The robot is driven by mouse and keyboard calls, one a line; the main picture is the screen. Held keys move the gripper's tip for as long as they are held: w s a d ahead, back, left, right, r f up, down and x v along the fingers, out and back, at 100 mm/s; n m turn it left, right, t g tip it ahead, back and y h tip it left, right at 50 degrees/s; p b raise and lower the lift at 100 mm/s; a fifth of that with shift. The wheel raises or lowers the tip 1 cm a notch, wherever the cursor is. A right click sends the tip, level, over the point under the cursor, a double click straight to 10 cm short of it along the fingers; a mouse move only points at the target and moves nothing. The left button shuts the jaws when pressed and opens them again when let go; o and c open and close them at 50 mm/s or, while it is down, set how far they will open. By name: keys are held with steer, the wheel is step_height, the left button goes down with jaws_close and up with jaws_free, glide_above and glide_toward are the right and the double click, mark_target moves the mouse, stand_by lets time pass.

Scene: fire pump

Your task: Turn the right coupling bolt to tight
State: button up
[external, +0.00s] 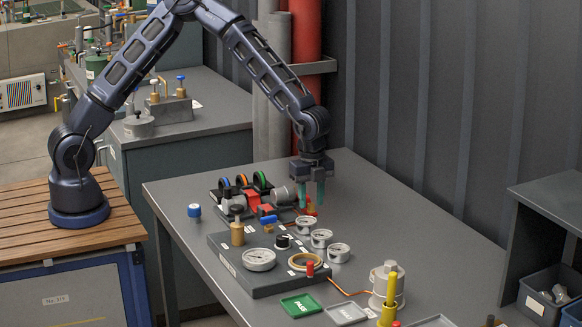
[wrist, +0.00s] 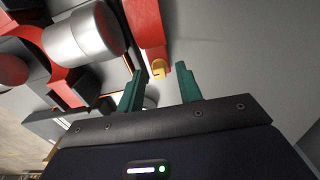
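My gripper (external: 310,204) points down over the back of the grey table, just right of the pump's silver cylinder (external: 281,194). In the wrist view its two teal fingers (wrist: 160,69) are apart with nothing clamped. A small yellow piece with a dark mark (wrist: 158,70) shows between the fingertips, at the end of a red bar (wrist: 146,25). A red-orange piece (external: 311,210) shows between the fingers in the external view. I cannot tell for sure whether the yellow piece is the right coupling bolt. The silver cylinder also shows in the wrist view (wrist: 82,38), left of the fingers.
A dark panel with gauges (external: 259,259) and a brass valve (external: 237,232) stands in front of my gripper. The table right of my gripper is clear.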

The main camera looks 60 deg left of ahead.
steer(key=shift+f, duration=0.4)
jaws_close()
